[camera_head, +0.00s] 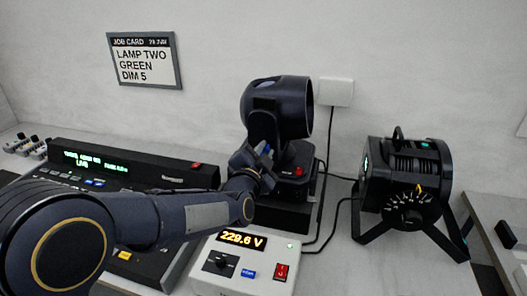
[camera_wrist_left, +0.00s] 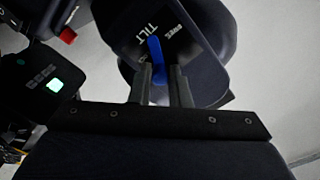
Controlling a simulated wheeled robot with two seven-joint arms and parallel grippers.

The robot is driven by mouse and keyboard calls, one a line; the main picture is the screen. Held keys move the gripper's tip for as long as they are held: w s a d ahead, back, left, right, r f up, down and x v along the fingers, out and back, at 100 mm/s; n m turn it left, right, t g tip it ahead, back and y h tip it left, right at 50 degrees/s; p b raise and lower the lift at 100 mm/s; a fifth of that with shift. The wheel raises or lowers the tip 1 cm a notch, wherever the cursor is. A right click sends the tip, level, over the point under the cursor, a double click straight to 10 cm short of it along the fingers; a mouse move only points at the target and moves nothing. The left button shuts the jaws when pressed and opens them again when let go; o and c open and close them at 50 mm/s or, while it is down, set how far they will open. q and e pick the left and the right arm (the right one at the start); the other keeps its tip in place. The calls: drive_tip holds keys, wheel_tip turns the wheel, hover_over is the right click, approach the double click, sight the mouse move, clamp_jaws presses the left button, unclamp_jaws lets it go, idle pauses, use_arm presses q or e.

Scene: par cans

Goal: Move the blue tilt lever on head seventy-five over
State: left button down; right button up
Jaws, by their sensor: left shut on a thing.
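The moving head lamp (camera_head: 276,105) stands on a dark base at the middle of the head view, against the wall. Its blue tilt lever (camera_wrist_left: 154,52) shows in the left wrist view, on a dark panel marked TILT. My right gripper is not in view.
A lighting desk (camera_head: 135,165) with a lit screen stands at the left, partly behind my arm. A power box (camera_head: 240,262) reading 229.6 V is in front. A black lamp (camera_head: 405,175) with a dial stands right. Cables run between them. A job card (camera_head: 144,60) hangs on the wall.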

use_arm(q)
drive_tip(key=shift+w+a+f, duration=0.1)
drive_tip(key=shift+a+f, duration=0.1)
drive_tip(key=shift+a, duration=0.15)
drive_tip(key=c, duration=1.8)
unclamp_jaws()
drive_tip(key=o, duration=0.4)
drive_tip(key=shift+a, duration=0.15)
drive_tip(key=shift+r, duration=0.1)
drive_tip(key=shift+d, duration=0.2)
drive_tip(key=b+v, duration=0.1)
drive_tip(key=v, duration=0.7)
